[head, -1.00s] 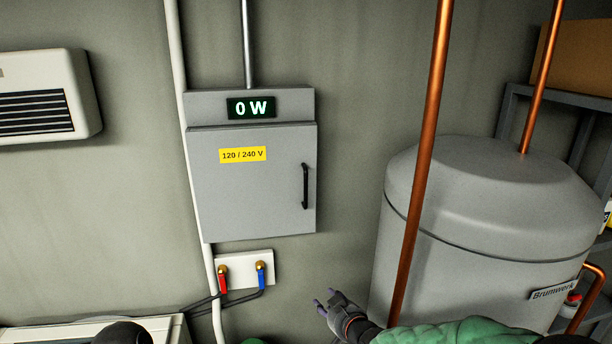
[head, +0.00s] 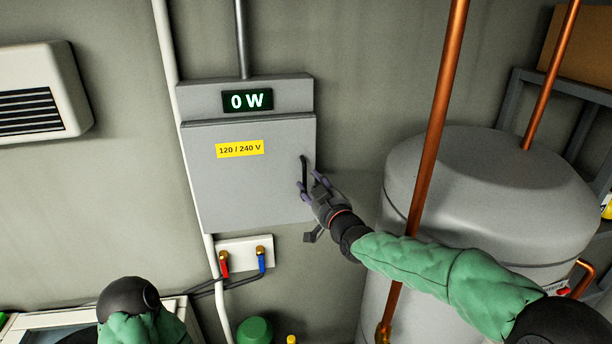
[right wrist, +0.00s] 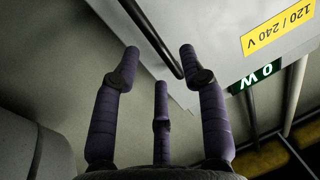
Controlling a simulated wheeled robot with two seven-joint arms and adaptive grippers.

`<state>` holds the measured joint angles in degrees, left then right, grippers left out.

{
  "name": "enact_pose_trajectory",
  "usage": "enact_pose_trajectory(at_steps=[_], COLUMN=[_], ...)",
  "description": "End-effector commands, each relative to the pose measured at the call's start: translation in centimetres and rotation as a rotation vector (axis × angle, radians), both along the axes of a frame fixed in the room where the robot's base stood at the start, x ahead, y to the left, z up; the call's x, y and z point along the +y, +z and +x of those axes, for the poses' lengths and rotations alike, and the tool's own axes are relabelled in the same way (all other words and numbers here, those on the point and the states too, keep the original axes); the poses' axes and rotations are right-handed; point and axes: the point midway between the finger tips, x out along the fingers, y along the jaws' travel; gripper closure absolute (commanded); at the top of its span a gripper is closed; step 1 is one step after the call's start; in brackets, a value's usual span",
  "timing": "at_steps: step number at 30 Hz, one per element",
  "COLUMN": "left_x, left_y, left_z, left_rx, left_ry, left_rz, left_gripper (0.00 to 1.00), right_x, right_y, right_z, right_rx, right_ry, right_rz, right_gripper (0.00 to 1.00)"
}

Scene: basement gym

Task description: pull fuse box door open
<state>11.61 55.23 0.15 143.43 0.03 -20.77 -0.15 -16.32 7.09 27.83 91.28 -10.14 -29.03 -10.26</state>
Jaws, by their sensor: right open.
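The grey fuse box door (head: 245,180) is shut on the wall box and carries a yellow "120 / 240 V" label (head: 240,149). Its black vertical handle (head: 304,171) is at the door's right edge. My right gripper (head: 310,186) is at the handle's lower part, and its fingers hide some of it. In the right wrist view the purple fingers (right wrist: 160,75) are spread open, and the black handle (right wrist: 152,38) runs between them; contact cannot be told. Of my left arm only a dark rounded part and green sleeve show at the lower left; its gripper is out of view.
A copper pipe (head: 430,140) stands right of the box, with my right forearm crossing in front of it. A large grey tank (head: 480,190) is behind. Red and blue valves (head: 243,255) sit below the box, and a white wall unit (head: 40,95) is at left.

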Motion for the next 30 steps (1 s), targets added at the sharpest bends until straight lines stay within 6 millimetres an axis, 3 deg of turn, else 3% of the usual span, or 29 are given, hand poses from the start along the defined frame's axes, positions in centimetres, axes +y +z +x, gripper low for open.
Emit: enact_pose_trajectory(at_steps=[9, 23, 28, 30], left_x=[0.0, 0.0, 0.0, 0.0], left_y=[0.9, 1.0, 1.0, 1.0], left_z=[0.0, 0.0, 0.0, 0.0], left_rx=[-0.001, 0.000, -0.001, 0.000], left_ry=[0.000, 0.000, 0.000, 0.000], left_rz=[0.000, 0.000, 0.000, 0.000], left_gripper=[0.60, 0.60, 0.60, 0.60], right_x=[1.4, 1.7, 1.7, 1.7], right_y=[0.1, 0.0, 0.0, 0.0], right_z=[3.4, 4.2, 4.2, 4.2], right_rx=[0.001, 0.000, 0.000, 0.000], right_ry=[0.001, 0.000, 0.000, 0.000], right_rz=[0.000, 0.000, 0.000, 0.000], right_gripper=[0.57, 0.57, 1.00, 1.00])
